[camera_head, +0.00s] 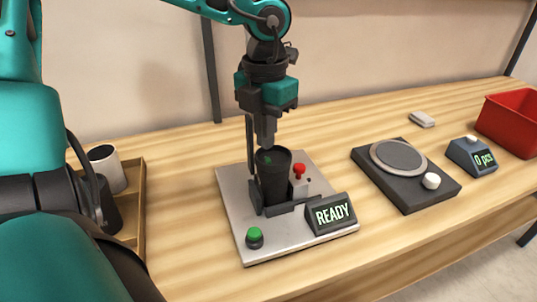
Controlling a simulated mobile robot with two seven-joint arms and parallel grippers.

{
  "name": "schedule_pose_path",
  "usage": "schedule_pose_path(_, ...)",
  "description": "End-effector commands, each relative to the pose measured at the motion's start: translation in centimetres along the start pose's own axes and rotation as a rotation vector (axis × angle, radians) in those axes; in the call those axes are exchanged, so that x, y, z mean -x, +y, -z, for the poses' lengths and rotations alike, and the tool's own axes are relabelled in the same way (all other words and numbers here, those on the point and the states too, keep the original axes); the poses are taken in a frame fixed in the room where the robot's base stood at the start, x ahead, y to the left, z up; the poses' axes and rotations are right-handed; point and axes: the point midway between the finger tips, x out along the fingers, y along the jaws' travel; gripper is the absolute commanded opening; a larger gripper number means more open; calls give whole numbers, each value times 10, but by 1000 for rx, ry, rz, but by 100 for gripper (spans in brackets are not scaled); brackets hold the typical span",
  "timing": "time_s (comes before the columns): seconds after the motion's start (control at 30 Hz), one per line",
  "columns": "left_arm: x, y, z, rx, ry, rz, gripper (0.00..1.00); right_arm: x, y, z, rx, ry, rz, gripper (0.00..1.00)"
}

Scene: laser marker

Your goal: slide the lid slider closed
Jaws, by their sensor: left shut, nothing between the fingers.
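A dark cup (272,185) stands upright in a black holder on the grey plate (238,207) of the laser marker. A small green mark shows on its dark top (267,161); I cannot make out the lid slider clearly or tell its position. My left gripper (266,143) points straight down with its fingers shut and empty. Its tips are at the back rim of the cup's top; I cannot tell whether they touch it. The gripper hides part of the rim. My right gripper is not in view.
The plate carries a red button (299,171), a green button (254,236) and a READY display (332,213). A wooden tray (136,232) with cups is at left. A round-topped scale (400,158), a counter display (473,156) and a red bin (512,118) are at right.

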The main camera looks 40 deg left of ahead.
Motion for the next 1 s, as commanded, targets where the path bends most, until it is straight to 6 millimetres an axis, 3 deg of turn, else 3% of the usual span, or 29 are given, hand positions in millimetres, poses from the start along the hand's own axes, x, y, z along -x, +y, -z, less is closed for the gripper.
schedule_pose_path(0.73, 48, 0, 0, -1, -3, 0, 0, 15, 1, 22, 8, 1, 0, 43)
schedule_pose_path(1.0, 51, 0, 0, 0, -1, 0, 0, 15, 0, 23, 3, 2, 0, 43)
